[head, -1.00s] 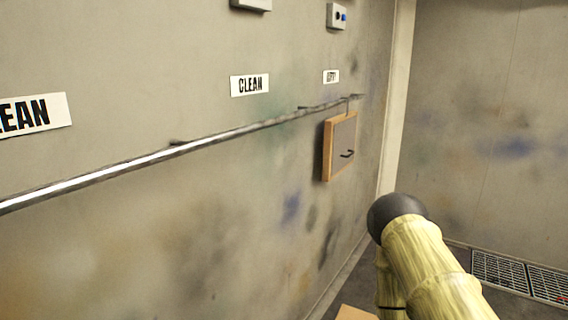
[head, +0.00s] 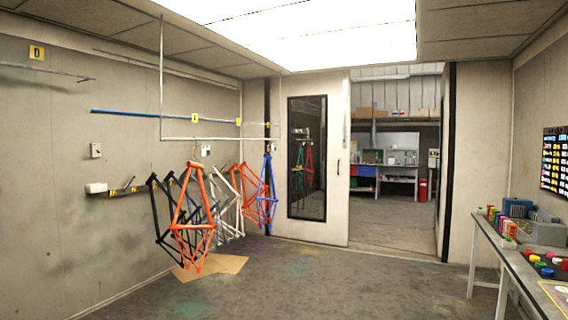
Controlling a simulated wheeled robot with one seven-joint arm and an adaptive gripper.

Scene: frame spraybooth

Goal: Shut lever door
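My gripper is not in view in the head picture. A pale door panel (head: 338,205) with a tall dark window (head: 307,160) stands at the far wall. To its right is an open doorway (head: 398,225) into another room. The small wooden-edged wall panel with a dark lever, seen earlier, is out of view now.
Several bicycle frames, among them an orange one (head: 192,215) and a blue one (head: 267,195), hang at the left. A bench (head: 500,252) with jars stands along the right. The middle floor (head: 310,285) is clear up to the doorway.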

